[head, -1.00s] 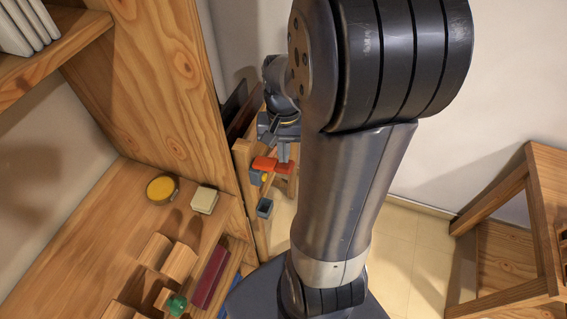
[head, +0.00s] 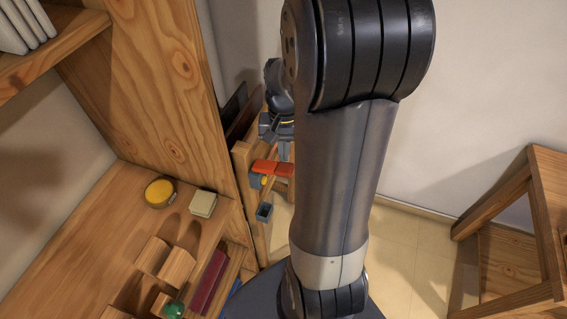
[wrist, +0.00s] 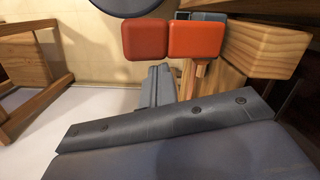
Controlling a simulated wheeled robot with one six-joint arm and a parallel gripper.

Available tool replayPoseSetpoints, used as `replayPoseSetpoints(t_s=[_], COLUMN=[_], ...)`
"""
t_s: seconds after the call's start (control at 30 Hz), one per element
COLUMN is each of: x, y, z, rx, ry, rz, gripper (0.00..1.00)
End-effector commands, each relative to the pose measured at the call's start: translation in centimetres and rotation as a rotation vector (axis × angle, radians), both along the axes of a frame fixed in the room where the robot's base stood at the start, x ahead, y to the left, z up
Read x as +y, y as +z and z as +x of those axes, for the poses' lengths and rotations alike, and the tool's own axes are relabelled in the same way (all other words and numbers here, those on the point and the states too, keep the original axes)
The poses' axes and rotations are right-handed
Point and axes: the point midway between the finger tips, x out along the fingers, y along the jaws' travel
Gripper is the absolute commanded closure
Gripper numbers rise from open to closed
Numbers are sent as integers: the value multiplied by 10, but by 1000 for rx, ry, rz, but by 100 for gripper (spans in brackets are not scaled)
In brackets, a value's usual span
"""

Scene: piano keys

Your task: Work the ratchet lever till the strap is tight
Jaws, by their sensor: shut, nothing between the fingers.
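Two orange blocks, which look like the ends of the ratchet lever (head: 271,168), sit on the side of a wooden frame in the head view. They also show side by side at the top of the wrist view (wrist: 197,40). My gripper (head: 284,152) is just above and behind them in the head view, partly hidden by my arm. In the wrist view its grey fingers (wrist: 157,86) are together, below the orange blocks, with nothing between them. I cannot tell whether they touch the lever. I cannot make out the strap clearly.
A wooden bench at left holds a yellow round tin (head: 159,192), a pale block (head: 203,203) and several wooden pieces. A wooden stand (head: 540,215) is at right. Floor between is clear.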

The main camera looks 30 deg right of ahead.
Motion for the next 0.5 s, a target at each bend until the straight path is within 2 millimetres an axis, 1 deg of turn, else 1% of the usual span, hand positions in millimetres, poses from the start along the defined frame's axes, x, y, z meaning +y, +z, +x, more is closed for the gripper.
replayPoseSetpoints(t_s=[0.17,0.27,0.37,0.5], x=[0,0,-1,-3], y=[0,7,22,50], z=[0,1,2,4], rx=[0,-2,-5,-5], ry=[0,0,0,0], rz=[0,-1,-2,-2], gripper=[100,100,100,100])
